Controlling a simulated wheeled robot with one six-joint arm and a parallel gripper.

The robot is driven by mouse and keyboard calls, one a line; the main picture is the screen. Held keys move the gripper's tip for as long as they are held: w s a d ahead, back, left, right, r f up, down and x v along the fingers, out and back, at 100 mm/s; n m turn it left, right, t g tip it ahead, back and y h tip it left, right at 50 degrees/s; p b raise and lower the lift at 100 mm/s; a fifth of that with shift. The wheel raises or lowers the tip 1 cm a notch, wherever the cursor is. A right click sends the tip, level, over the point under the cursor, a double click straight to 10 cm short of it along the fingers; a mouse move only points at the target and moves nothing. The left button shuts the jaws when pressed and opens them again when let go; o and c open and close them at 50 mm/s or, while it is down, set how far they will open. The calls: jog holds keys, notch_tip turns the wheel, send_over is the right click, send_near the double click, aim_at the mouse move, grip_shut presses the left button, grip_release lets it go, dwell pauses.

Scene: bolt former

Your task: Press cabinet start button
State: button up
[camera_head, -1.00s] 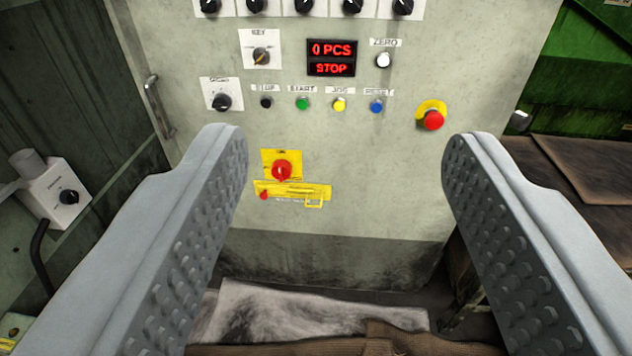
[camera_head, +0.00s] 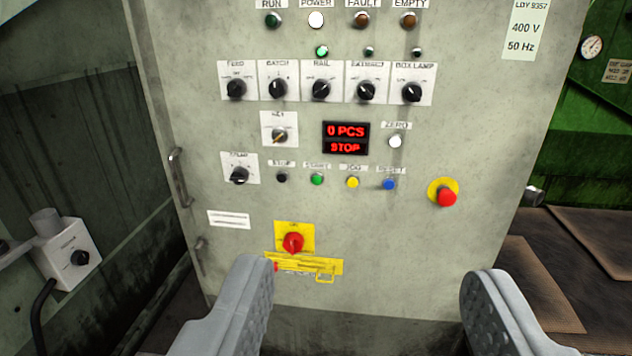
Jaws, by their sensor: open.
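The control cabinet (camera_head: 390,240) is a pale grey panel that faces me. The green start button (camera_head: 317,179) sits in a row of small buttons under a START label. It lies between the black stop button (camera_head: 282,178) and the yellow JOG button (camera_head: 352,182). The display (camera_head: 346,138) above reads "0 PCS" and "STOP" in red. My gripper (camera_head: 367,285) is open and empty, with its two grey fingers wide apart at the bottom of the view. The fingers are lower than the button row and nothing hides the start button. The gripper does not appear to touch the panel.
A red emergency button (camera_head: 446,197) on a yellow plate is at the right. A red rotary switch (camera_head: 292,243) on yellow is below the row. A blue button (camera_head: 389,184) ends the row. Black knobs (camera_head: 321,90) line the panel above. A handle (camera_head: 180,178) is on the left edge.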

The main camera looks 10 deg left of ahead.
grip_shut()
dwell(1.5)
